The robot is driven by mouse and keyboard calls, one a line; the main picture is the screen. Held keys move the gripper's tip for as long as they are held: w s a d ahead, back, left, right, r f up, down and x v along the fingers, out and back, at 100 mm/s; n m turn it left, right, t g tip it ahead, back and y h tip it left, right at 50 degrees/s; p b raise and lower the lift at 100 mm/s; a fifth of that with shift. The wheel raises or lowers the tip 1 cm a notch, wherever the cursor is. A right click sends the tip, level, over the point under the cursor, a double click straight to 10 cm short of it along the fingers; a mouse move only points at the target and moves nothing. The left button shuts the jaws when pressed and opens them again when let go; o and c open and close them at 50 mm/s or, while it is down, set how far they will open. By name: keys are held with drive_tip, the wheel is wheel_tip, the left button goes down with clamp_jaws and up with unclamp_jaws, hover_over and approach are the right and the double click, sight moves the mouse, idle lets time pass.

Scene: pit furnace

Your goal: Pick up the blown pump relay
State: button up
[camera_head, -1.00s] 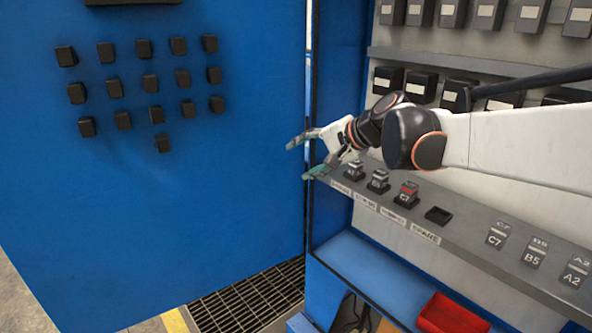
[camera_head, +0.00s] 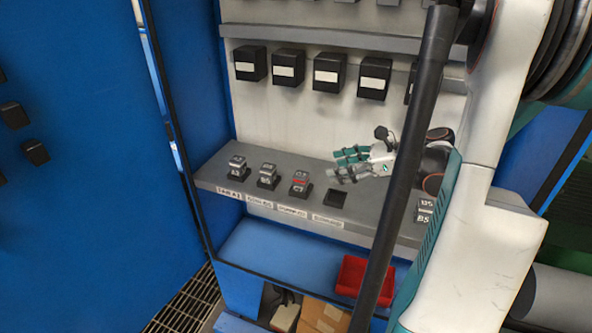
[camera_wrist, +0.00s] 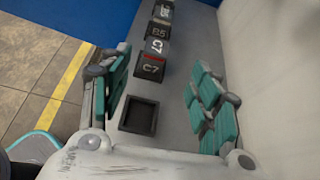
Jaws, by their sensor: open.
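Three small dark relays with grey tops sit in a row on the grey shelf. The one at the right of the row has a red band, unlike its neighbours; this relay (camera_head: 300,183) also shows in the wrist view (camera_wrist: 152,62), marked C7. Right of it is an empty dark socket (camera_head: 336,198), seen between the fingers in the wrist view (camera_wrist: 138,115). My gripper (camera_head: 335,167) is open and empty, with teal finger pads (camera_wrist: 160,82). It appears above the shelf near the socket, its fingertips pointing toward the red-banded relay, apart from it.
The grey shelf (camera_head: 218,181) carries printed labels along its front edge. Black boxes with white labels (camera_head: 288,66) hang on the back wall above. A red bin (camera_head: 350,277) sits on the blue ledge below. A blue panel (camera_head: 80,200) stands at the left.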

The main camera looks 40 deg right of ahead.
sight(307, 176)
drive_tip(key=shift+m, duration=0.4)
drive_tip(key=x, duration=0.2)
drive_tip(key=b+x, duration=0.1)
drive_tip(key=x, duration=0.2)
drive_tip(key=b+x, duration=0.1)
drive_tip(key=x, duration=0.1)
drive_tip(key=shift+w+f, duration=0.25)
drive_tip(key=shift+f, duration=0.15)
drive_tip(key=shift+w+a+f+b, duration=0.25)
drive_tip(key=shift+a+f+b, duration=0.1)
drive_tip(key=b+x, duration=0.1)
drive_tip(key=x, duration=0.3)
drive_tip(key=shift+s+a+f, duration=0.1)
drive_tip(key=shift+a, duration=0.1)
drive_tip(key=c, duration=1.2)
